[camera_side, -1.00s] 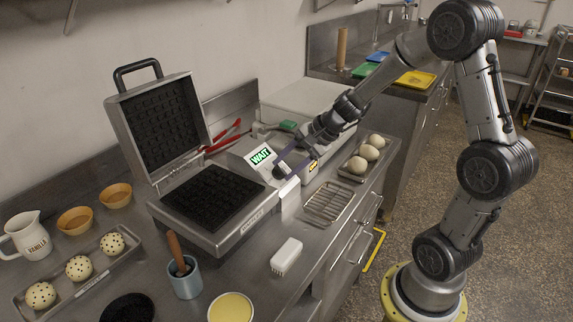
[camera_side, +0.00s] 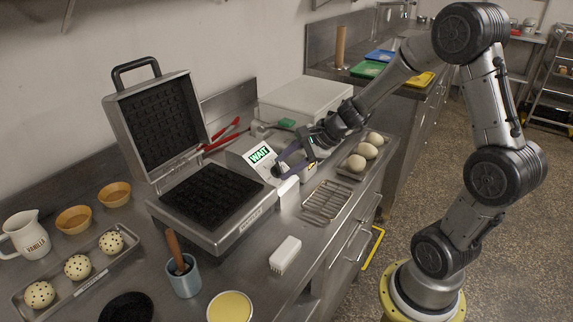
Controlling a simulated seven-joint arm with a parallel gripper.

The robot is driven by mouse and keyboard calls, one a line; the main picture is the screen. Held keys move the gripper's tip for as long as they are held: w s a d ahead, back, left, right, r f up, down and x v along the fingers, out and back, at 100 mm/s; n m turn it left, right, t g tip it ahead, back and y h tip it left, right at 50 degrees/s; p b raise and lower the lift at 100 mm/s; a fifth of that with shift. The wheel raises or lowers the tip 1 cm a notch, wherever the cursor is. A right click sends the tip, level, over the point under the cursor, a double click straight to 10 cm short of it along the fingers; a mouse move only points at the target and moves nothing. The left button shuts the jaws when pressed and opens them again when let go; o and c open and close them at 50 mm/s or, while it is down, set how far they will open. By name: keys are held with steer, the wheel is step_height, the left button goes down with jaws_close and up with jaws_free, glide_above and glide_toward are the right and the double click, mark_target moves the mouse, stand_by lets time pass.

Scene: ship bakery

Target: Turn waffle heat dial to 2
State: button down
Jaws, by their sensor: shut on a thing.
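The waffle iron (camera_side: 212,200) stands open on the steel counter, its lid raised at the left and its dark lower plate bare. Its control box, with a lit screen reading WAIT (camera_side: 259,155), sits at the right of the plate. My gripper (camera_side: 281,169) is at the front face of this box, just below and right of the screen. It is shut on the heat dial there. The dial is mostly hidden by the fingers, and its number marks are too small to read.
A wire rack (camera_side: 327,200) and a tray of dough balls (camera_side: 362,157) lie right of the iron. A white brush (camera_side: 285,254), a blue-grey cup (camera_side: 184,277) and a yellow-filled bowl (camera_side: 230,307) stand in front. Red tongs (camera_side: 222,137) lie behind.

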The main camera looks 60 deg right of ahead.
steer(key=shift+r, duration=0.1)
steer(key=shift+c, duration=1.8)
jaws_free()
steer(key=v, duration=1.3)
steer(key=shift+s+r, duration=0.25)
steer(key=shift+s, duration=0.1)
steer(key=s+a+r+n+g+y, duration=0.1)
steer(key=s+a+r+n, duration=0.15)
steer(key=a+n, duration=0.45)
steer(key=s+a+r+n+g, duration=0.1)
steer(key=s+a+n, duration=0.35)
steer(key=a, duration=0.45)
steer(key=s+d+f+n+h, duration=0.3)
steer(key=s+n, duration=0.3)
steer(key=n, duration=0.6)
steer(key=shift+s+d+f, duration=0.2)
steer(key=shift+s+d, duration=0.15)
steer(key=shift+d, duration=0.05)
